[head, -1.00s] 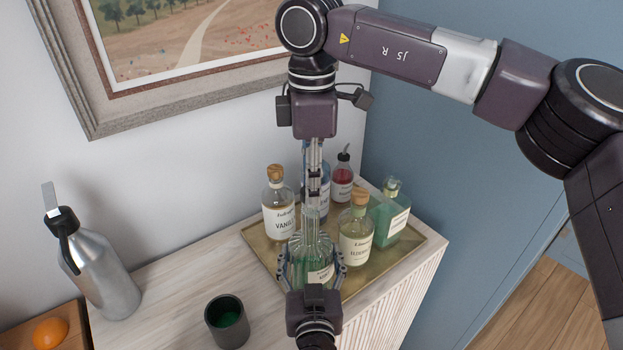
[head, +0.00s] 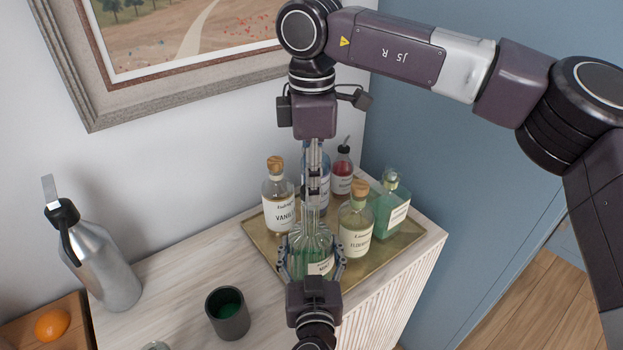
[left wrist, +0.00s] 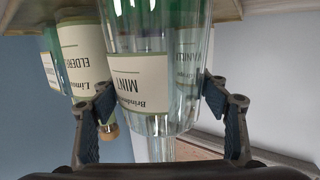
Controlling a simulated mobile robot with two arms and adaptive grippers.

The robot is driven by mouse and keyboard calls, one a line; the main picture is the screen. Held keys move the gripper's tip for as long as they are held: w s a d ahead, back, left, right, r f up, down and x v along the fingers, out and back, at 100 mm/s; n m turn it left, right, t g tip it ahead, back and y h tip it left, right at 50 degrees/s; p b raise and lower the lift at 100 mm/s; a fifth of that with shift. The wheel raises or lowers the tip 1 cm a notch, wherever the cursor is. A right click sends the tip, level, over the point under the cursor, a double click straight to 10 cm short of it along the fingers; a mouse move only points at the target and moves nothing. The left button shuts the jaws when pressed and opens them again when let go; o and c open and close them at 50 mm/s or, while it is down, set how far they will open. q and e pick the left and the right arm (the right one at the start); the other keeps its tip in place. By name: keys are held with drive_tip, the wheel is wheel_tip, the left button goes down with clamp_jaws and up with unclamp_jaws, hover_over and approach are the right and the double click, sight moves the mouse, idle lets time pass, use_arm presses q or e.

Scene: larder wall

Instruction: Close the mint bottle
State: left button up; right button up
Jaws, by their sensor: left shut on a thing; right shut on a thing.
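The mint bottle (head: 311,240) is clear glass with green liquid and a pale label. It stands upright at the front of the brass tray (head: 395,250).
On the tray stand a corked vanilla bottle (head: 278,197), a corked elderflower bottle (head: 356,222), a green bottle (head: 391,207) and a red one (head: 342,172). A dark cup (head: 228,316), a steel bottle (head: 100,268) and an orange (head: 51,324) are at left.

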drive_tip(key=shift+f, duration=0.3)
use_arm(q)
clamp_jaws()
use_arm(e)
drive_tip(key=shift+m, duration=1.7)
drive_tip(key=o, duration=0.7)
drive_tip(key=shift+o, duration=0.2)
drive_tip(key=shift+r, duration=2.25)
drive_tip(key=shift+c, duration=0.4)
